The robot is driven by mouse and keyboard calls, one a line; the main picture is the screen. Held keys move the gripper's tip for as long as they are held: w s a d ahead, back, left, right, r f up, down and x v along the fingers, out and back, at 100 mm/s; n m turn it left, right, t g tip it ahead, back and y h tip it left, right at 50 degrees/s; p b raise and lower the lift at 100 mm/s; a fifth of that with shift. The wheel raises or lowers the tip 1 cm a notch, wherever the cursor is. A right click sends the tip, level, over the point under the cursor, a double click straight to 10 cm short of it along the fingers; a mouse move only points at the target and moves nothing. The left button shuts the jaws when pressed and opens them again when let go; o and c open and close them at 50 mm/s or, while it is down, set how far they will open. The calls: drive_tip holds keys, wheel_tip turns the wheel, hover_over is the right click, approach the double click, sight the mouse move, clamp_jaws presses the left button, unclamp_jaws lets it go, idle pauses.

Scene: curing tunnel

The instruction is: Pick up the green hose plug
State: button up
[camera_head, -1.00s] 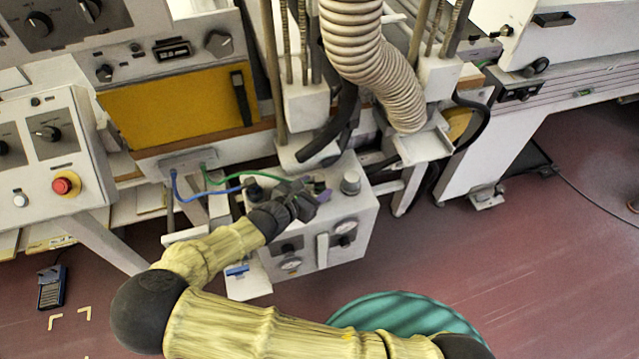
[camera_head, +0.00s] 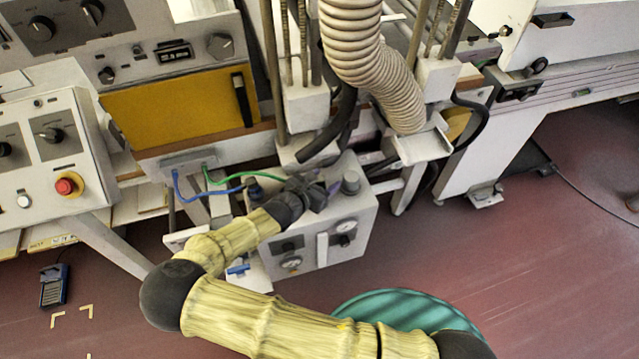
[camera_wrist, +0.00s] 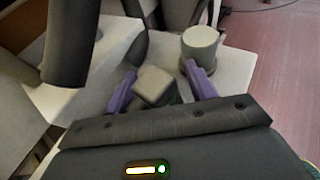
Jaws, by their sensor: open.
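The green hose (camera_head: 240,180) runs from a small panel to the top of a white box, where its end goes out of sight behind my gripper (camera_head: 325,187). In the wrist view, my gripper (camera_wrist: 162,87) is open, with its two purple fingers pointing down at the box. A grey blocky plug (camera_wrist: 154,86) stands between the fingers, with a bit of dark green beside it. It looks like the green hose plug. I cannot tell whether either finger touches it.
A round grey knob (camera_wrist: 200,45) stands close beyond the right finger; it also shows in the head view (camera_head: 350,182). A blue hose (camera_head: 205,192) ends at a dark plug left of my gripper. A black pipe (camera_wrist: 70,40) and ribbed duct (camera_head: 370,60) hang close by.

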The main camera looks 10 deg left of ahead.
drive_tip(key=c, duration=1)
drive_tip(key=shift+r, duration=0.1)
wheel_tip(320, 180, up, 10)
drive_tip(key=shift+f+b, duration=0.1)
drive_tip(key=shift+b, duration=0.35)
